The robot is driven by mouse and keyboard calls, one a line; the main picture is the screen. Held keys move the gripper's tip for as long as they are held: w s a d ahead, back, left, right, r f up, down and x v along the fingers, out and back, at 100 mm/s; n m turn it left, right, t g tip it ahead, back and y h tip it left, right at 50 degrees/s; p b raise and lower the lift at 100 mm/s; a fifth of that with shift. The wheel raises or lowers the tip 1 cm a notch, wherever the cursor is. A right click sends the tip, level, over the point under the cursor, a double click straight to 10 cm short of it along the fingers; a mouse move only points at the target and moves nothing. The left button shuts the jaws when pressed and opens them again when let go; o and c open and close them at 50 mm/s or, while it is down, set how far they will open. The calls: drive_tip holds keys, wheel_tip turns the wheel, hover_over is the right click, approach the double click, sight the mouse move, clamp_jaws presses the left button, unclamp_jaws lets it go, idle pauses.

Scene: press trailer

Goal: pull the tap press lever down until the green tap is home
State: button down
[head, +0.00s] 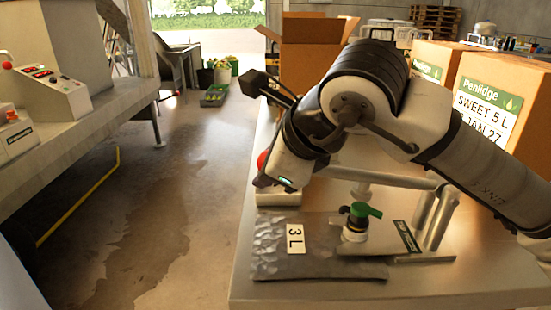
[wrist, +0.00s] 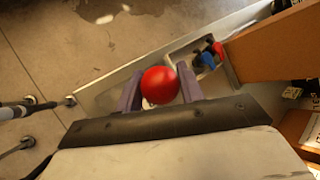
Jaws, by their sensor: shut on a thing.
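The press lever ends in a red ball knob (wrist: 160,85), which sits between the two fingers of my gripper (wrist: 159,76) in the wrist view. In the head view the knob (head: 262,161) shows only as a red edge beside my gripper. The lever's pale metal bar (head: 385,179) runs left from upright posts, partly behind my arm. The green tap (head: 361,210) stands upright over a white collar (head: 354,232) on the grey pouch (head: 275,262), labelled 3 L. A pale plunger (head: 362,190) is just above the tap. I cannot tell how deep the tap sits.
The metal table (head: 480,285) carries the press, with cardboard boxes (head: 485,100) at the back right and an open box (head: 305,50) behind. A tray with blue and red pieces (wrist: 208,57) is near the knob. Wet floor (head: 150,210) lies open to the left.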

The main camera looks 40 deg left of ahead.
drive_tip(key=shift+f, duration=0.3)
drive_tip(key=c, duration=0.9)
unclamp_jaws()
drive_tip(key=v, duration=1.4)
drive_tip(key=shift+s+f, duration=0.1)
